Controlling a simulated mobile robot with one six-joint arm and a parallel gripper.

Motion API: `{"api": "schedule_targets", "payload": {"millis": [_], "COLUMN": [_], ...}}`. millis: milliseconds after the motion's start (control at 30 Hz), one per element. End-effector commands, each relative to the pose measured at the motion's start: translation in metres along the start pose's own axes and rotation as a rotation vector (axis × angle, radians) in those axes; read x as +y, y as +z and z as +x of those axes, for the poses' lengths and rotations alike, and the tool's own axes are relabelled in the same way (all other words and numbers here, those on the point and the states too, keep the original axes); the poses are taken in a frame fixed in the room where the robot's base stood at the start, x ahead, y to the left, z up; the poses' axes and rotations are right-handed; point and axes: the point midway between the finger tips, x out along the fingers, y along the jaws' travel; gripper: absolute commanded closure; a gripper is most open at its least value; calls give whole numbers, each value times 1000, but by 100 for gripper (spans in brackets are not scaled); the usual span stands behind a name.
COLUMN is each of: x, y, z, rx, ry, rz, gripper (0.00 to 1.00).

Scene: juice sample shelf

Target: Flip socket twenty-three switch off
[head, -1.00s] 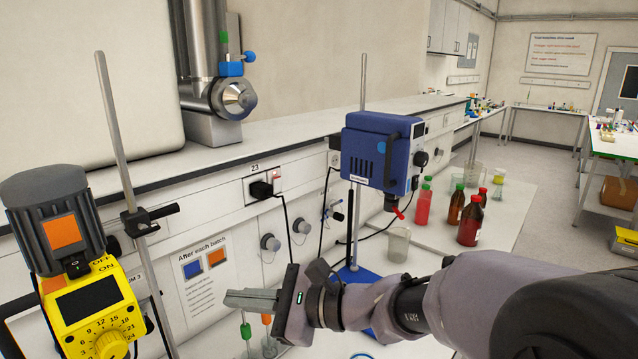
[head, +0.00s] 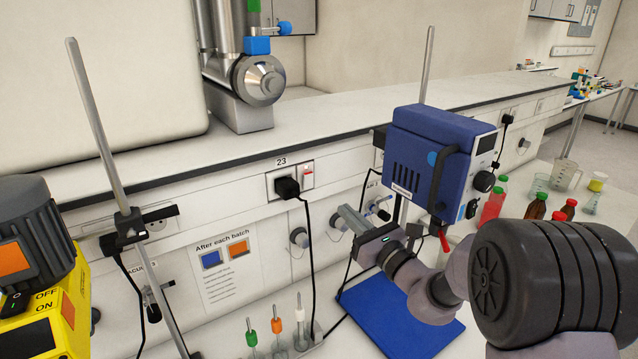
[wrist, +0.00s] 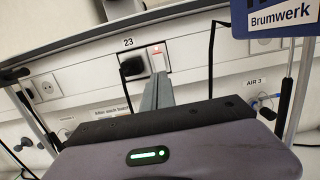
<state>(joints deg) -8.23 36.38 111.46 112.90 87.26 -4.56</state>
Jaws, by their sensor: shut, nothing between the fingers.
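Socket 23 (head: 277,191) is in the wall panel under the shelf, with the number 23 above it and a black plug (head: 287,187) in it. Its switch (head: 307,175) is white with a red light at the top, just right of the plug. The switch also shows in the wrist view (wrist: 158,58), its red light lit. My gripper (head: 347,213) is shut and empty, in front of the panel, lower right of the switch in the head view. In the wrist view the shut fingers (wrist: 158,92) point up toward the switch and overlap its lower edge; contact cannot be told.
A blue stirrer (head: 430,165) on a stand is right of my gripper, with bottles behind it. A yellow and black device (head: 45,310) and a metal rod (head: 95,125) stand at left. The plug's black cable (head: 311,245) hangs down beside the gripper.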

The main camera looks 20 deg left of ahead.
Motion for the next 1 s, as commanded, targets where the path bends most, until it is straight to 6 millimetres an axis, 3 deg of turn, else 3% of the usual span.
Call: {"api": "schedule_targets", "payload": {"millis": [533, 700, 1000], "x": [1, 1, 1], "y": [1, 1, 0], "z": [111, 127, 129], "rx": [-1, 0, 0], "ry": [2, 2, 1], "rz": [-1, 0, 0], "gripper": [100, 100, 100]}}
